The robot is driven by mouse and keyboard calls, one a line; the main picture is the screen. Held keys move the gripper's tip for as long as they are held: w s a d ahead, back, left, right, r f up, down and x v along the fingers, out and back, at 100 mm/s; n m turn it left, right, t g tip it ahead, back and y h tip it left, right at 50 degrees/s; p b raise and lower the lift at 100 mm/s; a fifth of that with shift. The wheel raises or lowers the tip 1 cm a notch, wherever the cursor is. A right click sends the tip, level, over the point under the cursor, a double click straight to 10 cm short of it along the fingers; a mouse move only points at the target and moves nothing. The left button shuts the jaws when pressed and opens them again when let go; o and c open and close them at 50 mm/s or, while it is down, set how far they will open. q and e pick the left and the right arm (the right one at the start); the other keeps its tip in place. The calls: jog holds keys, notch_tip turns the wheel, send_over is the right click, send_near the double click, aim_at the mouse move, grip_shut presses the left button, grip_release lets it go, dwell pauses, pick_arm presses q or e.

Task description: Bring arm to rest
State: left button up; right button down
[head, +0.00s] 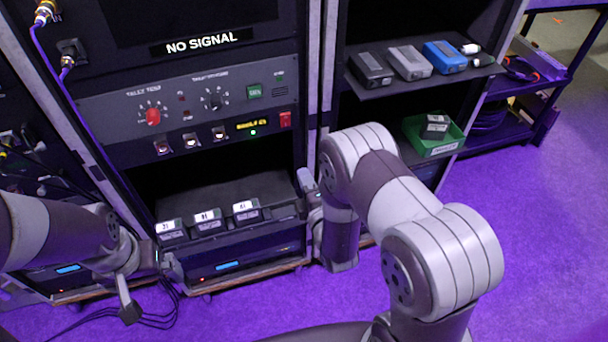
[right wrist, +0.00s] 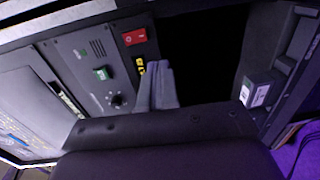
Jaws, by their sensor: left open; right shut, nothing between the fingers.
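My left gripper (head: 152,288) is at the lower left of the head view, its two fingers spread apart with nothing between them. It is low in front of the rack, below and left of the labelled black blocks. My right arm bends across the middle of the head view. My right gripper (head: 306,184) is beside the rack post, to the right of the labelled blocks. In the right wrist view its two grey fingers (right wrist: 157,84) are together and empty, in front of the rack's control panel (right wrist: 97,75). My right forearm hides part of the right-hand rack.
Three labelled black blocks (head: 207,222) sit in a row in the left rack. A shelf (head: 418,82) holds black, grey and blue boxes. A green bin (head: 434,146) sits below it. Loose black cables (head: 150,318) lie near my left gripper. Purple floor (head: 535,220) is clear at right.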

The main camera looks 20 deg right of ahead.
jog(key=shift+s+r, duration=0.1)
jog(key=shift+s, duration=0.05)
jog(key=s+f+m+g, duration=0.8)
jog(key=f+m+g, duration=0.2)
jog(key=s+d+r+m+g, duration=0.2)
jog(key=s+r+m+g, duration=0.3)
jog(key=r, duration=1.1)
jog(key=s+m, duration=0.3)
jog(key=s, duration=0.1)
jog(key=shift+s+d+g+h, duration=0.2)
jog(key=shift+s+g+h, duration=0.1)
jog(key=shift+s+g, duration=0.1)
